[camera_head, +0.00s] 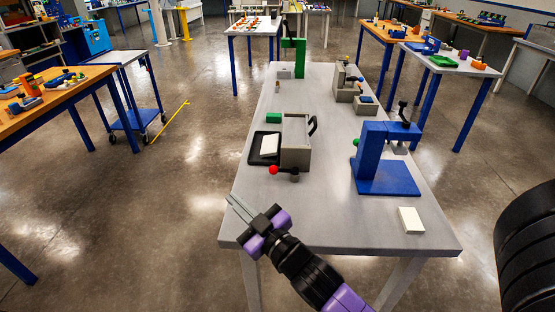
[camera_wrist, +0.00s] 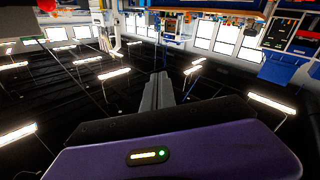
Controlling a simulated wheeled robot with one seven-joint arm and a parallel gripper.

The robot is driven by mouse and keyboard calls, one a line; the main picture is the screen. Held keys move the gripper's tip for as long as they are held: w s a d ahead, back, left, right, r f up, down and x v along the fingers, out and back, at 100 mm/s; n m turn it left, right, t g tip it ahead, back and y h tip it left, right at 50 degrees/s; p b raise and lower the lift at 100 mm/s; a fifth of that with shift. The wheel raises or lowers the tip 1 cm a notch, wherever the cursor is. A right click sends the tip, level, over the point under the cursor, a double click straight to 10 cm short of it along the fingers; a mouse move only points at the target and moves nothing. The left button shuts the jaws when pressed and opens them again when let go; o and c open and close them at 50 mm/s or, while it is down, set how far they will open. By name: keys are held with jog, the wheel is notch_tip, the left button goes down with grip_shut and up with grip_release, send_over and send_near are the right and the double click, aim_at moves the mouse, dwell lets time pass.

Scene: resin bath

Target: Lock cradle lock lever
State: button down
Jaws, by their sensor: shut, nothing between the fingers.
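A grey box-shaped bath (camera_head: 296,150) stands on the grey table, with a black curved handle (camera_head: 312,125) at its right side. A short dark lever with a red ball end (camera_head: 273,170) is at its front, the ball pointing left, beside a dark upright knob (camera_head: 294,175). I cannot tell for sure which lever is the cradle lock. My gripper (camera_head: 232,203) is shut and empty near the table's front left corner, pointing up-left, apart from the red-ended lever. In the wrist view its closed fingers (camera_wrist: 158,92) point over dark floor.
A blue stand (camera_head: 380,165) with a black lever (camera_head: 403,110) on top is right of the bath. A black tray (camera_head: 257,147) with a white block lies left of it. A white block (camera_head: 411,220) lies at front right. The table's front middle is clear.

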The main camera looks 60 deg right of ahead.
jog(key=w+d+r+m+g+h, duration=0.2)
jog(key=w+d+r+m, duration=0.1)
jog(key=d, duration=0.4)
jog(key=w+d+r+m+g+h, duration=0.2)
jog(key=d+h, duration=0.1)
jog(key=d, duration=0.4)
jog(key=w+d+r+m+g+h, duration=0.2)
jog(key=w+d+r+m, duration=0.1)
jog(key=d, duration=0.4)
jog(key=d+m+g, duration=0.4)
jog(key=d+g, duration=0.1)
jog(key=d, duration=0.3)
jog(key=m+g+y+p, duration=0.1)
jog(key=m+g+y, duration=0.6)
jog(key=y, duration=0.3)
send_near(283, 171)
notch_tip(283, 171, up, 3)
jog(key=w+d, duration=0.1)
jog(key=w, duration=0.2)
jog(key=shift+d+f, duration=0.2)
jog(key=p+x, duration=0.1)
jog(key=x, duration=0.9)
jog(key=shift+s+p, duration=0.2)
jog(key=shift+p, duration=0.15)
